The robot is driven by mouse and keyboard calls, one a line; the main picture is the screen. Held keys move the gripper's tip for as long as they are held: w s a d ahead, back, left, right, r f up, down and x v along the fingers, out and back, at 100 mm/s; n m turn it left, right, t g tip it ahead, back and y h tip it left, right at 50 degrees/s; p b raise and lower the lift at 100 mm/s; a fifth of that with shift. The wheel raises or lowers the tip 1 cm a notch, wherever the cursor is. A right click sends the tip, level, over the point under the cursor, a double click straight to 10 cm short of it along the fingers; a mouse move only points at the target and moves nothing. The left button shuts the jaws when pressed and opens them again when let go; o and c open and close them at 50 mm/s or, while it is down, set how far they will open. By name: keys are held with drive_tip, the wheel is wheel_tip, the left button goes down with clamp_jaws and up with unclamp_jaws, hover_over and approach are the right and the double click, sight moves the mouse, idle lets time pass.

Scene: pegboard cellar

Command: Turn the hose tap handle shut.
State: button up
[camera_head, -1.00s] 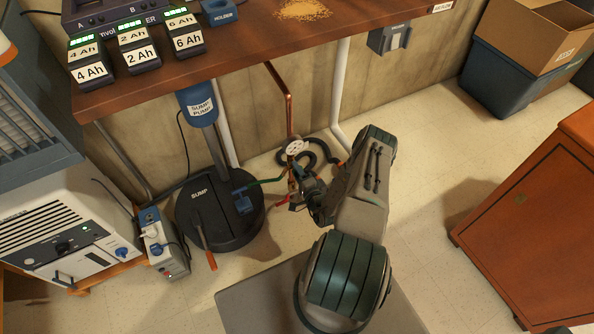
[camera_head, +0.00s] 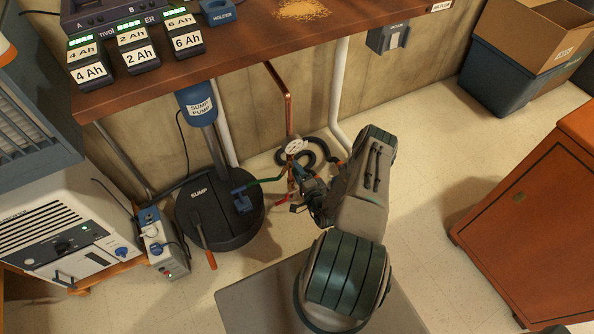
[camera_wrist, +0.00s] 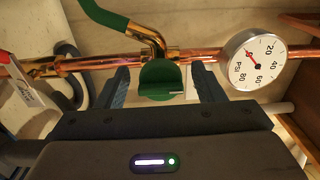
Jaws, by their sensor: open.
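The green tap handle (camera_wrist: 160,80) sits on the copper pipe (camera_wrist: 92,63) in the wrist view. A bent brass spout (camera_wrist: 148,33) with a green hose (camera_wrist: 103,14) rises from the pipe behind it. My gripper (camera_wrist: 160,72) is open, with one dark blue finger on each side of the handle and a visible gap at both sides. In the head view my gripper (camera_head: 299,190) is at the pipe below the gauge, where my wrist hides most of the handle.
A pressure gauge (camera_wrist: 252,60) sits just right of the fingers. A red handle (camera_wrist: 18,72) with a white tag is at the left on the pipe. The black sump (camera_head: 220,210) stands left of my gripper. The workbench (camera_head: 250,45) overhangs behind.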

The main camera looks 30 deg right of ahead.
drive_tip(key=s+p, duration=0.2)
drive_tip(key=s, duration=1.1)
drive_tip(key=shift+d, duration=0.25)
